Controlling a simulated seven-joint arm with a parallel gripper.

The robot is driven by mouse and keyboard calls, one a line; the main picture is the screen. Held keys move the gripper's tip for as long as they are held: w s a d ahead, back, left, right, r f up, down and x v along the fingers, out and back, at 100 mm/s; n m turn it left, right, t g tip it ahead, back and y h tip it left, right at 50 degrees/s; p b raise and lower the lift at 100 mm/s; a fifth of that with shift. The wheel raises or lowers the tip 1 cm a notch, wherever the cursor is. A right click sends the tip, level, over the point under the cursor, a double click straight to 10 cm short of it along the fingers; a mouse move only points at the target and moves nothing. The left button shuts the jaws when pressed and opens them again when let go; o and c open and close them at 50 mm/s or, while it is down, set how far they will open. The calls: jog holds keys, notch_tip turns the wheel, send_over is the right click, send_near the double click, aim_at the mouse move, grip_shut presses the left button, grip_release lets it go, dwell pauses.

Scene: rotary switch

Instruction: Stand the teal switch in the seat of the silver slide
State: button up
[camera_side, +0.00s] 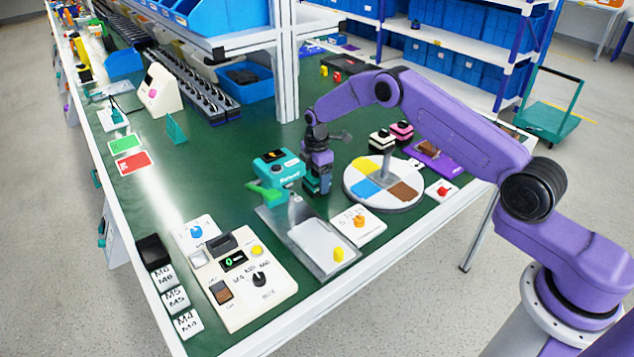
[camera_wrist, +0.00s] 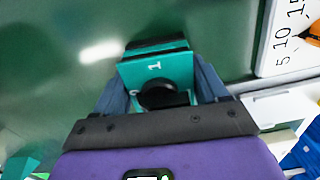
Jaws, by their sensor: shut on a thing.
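My gripper (camera_side: 318,178) points down over the green table, between the teal boxed device and the round turntable. In the wrist view its fingers (camera_wrist: 160,92) are shut on the sides of the teal switch (camera_wrist: 155,68). The switch has a black round knob and a white "1" on its face. In the side view the teal switch (camera_side: 317,188) shows only partly below my fingers; whether it touches the table I cannot tell. The silver slide (camera_side: 273,222) is a flat metal plate with a white panel and a yellow knob, in front of my gripper. Its seat is not clearly visible.
A teal boxed device (camera_side: 278,168) with a green handle (camera_side: 267,193) stands close left of my gripper. The turntable (camera_side: 384,184) is close right. A white dial card (camera_side: 358,225) lies beside the slide. A beige control panel (camera_side: 240,278) is at front left.

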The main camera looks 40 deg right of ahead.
jog(key=shift+r, duration=2.35)
jog(key=shift+r, duration=0.15)
notch_tip(320, 180, up, 14)
jog(key=s+a+n, duration=0.1)
jog(key=s+a, duration=1.1)
jog(key=s, duration=0.2)
jog(key=shift+s+a+f, duration=0.1)
jog(key=shift+a+f, duration=0.05)
jog(key=shift+f, duration=4.05)
jog(key=shift+a+f, duration=0.15)
jog(key=shift+f, duration=4.05)
